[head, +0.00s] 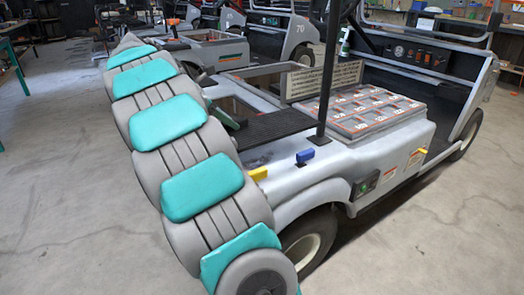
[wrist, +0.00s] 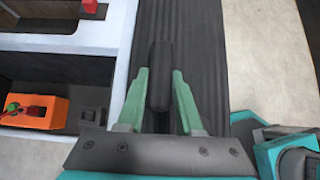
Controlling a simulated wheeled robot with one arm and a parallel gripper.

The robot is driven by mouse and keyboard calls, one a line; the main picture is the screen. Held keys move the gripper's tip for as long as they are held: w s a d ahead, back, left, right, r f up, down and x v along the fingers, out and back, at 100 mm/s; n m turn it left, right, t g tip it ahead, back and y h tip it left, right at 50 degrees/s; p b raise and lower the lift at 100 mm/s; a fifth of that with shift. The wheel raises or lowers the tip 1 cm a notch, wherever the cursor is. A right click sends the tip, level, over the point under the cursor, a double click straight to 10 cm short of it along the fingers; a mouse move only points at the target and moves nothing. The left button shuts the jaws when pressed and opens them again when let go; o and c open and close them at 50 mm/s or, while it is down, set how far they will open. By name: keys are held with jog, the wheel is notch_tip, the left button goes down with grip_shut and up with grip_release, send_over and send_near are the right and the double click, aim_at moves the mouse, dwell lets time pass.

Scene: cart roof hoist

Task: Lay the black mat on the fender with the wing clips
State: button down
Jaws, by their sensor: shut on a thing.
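The black mat (head: 280,128) is a dark, ribbed strip stretched level over the grey cart in the head view. It also fills the middle of the wrist view (wrist: 205,55). My gripper (wrist: 162,88) has its two green fingers closed on the upright black grip (wrist: 160,70) on the mat. The grey fender (head: 285,180) curves over the wheel on the near side of the mat. A blue clip (head: 305,156) and a yellow clip (head: 258,174) stand on it, apart from the mat. A red clip (wrist: 90,6) shows in the wrist view. Whether the mat touches the cart is unclear.
A dark post (head: 325,75) rises by the mat's right end. A sign board (head: 325,80) and the battery block (head: 370,110) lie beyond. An open bay with an orange box (wrist: 35,108) is left of the mat in the wrist view. Open floor (head: 430,240) lies at right.

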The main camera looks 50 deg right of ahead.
jog(key=shift+a+f, duration=0.1)
jog(key=shift+f, duration=5)
jog(key=shift+f, duration=0.1)
jog(key=c, duration=0.6)
grip_release()
jog(key=shift+o, duration=0.2)
jog(key=v, duration=1.2)
jog(key=s+a+f+m+y, duration=0.3)
jog(key=s+a, duration=0.5)
jog(key=s, duration=0.4)
jog(key=s+a+f+m+y, duration=0.3)
jog(key=s+a+f+m, duration=0.2)
jog(key=s, duration=0.7)
jog(key=s+a+f+m+y, duration=0.2)
jog(key=s+a+f+m, duration=0.3)
jog(key=s+a, duration=0.6)
jog(key=shift+s+a+m+y, duration=0.4)
jog(key=shift+s+m, duration=0.3)
jog(key=shift+m, duration=0.4)
